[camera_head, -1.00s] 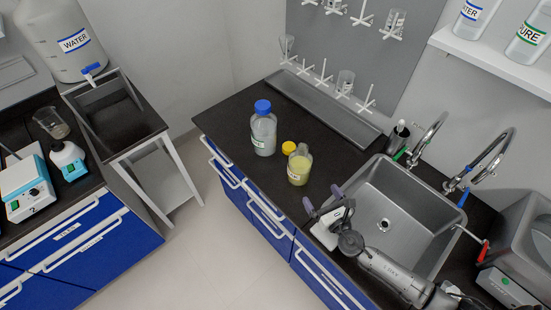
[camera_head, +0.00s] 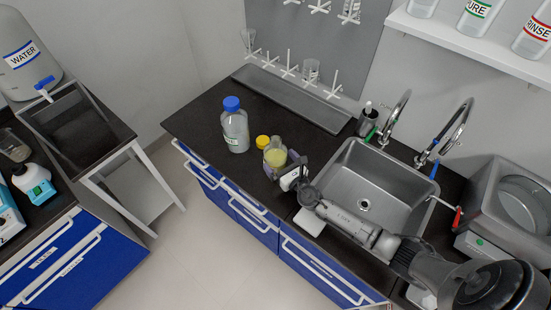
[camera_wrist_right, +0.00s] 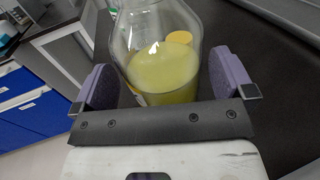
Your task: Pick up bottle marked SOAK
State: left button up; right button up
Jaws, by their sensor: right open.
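An open, clear bottle with yellow liquid (camera_head: 275,155) stands upright on the dark counter. In the right wrist view this bottle (camera_wrist_right: 160,68) is between the two purple finger pads, with a gap visible on the right side. My right gripper (camera_head: 284,170) is open around or just in front of it; it also shows in the wrist view (camera_wrist_right: 165,85). A bottle with a blue cap (camera_head: 236,130) and a pale label stands to its left. I cannot read either bottle's label for the word SOAK. My left gripper is not in view.
A yellow cap (camera_head: 263,142) lies on the counter beside the yellow-liquid bottle. A metal sink (camera_head: 365,195) with taps is to the right. A drying rack tray (camera_head: 290,95) runs along the wall. The counter's left end is clear.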

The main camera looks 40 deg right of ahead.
jog(key=shift+w+d, duration=0.1)
jog(key=shift+w, duration=1.15)
jog(key=c, duration=1)
jog(key=shift+r, duration=0.1)
jog(key=shift+c, duration=0.7)
